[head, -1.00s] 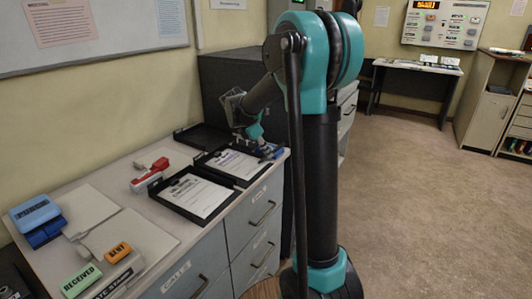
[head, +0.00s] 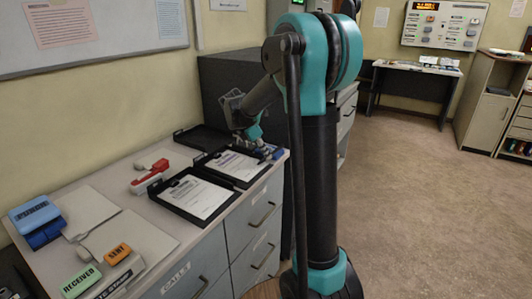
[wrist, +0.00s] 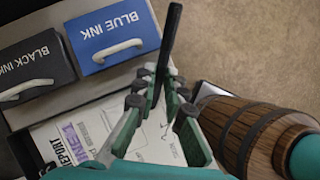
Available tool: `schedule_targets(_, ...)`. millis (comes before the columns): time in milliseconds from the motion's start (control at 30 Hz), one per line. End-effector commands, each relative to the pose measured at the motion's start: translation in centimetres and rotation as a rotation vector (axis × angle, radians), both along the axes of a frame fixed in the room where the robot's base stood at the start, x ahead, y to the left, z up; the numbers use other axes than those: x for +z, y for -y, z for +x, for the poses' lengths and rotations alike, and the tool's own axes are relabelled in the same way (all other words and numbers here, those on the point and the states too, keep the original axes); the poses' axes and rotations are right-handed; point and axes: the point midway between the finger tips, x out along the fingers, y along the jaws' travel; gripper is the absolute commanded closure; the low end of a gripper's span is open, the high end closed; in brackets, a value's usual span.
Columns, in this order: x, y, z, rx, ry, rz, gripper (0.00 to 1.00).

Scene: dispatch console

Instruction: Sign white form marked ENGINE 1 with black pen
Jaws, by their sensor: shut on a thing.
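My gripper (wrist: 162,86) is shut on the black pen (wrist: 171,38). The pen stands up tilted between the fingertips; its lower end is hidden by the fingers. A white form (wrist: 150,138) with purple print, partly readable as "INE 1" and "REPORT", lies below the fingers. I cannot tell whether the pen touches it. In the head view, my gripper (head: 262,149) is at the far right edge of this form (head: 232,165), which lies in a black tray. The pen is too small to make out there.
Black ink (wrist: 35,68) and blue ink (wrist: 113,35) boxes with white handles stand close beyond the fingers. A second form (head: 197,197) lies in the nearer tray. A red stapler-like tool (head: 150,178) and several stamps stand to the left. The counter edge is close on the right.

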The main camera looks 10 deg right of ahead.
Motion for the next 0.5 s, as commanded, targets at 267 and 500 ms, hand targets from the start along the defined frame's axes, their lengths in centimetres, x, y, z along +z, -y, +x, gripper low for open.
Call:
schedule_targets(267,-0.12,-0.4,-0.71,0.0,0.0,0.0,1.0)
schedule_targets(500,-0.06,-0.7,-1.09,0.0,0.0,0.001,1.0)
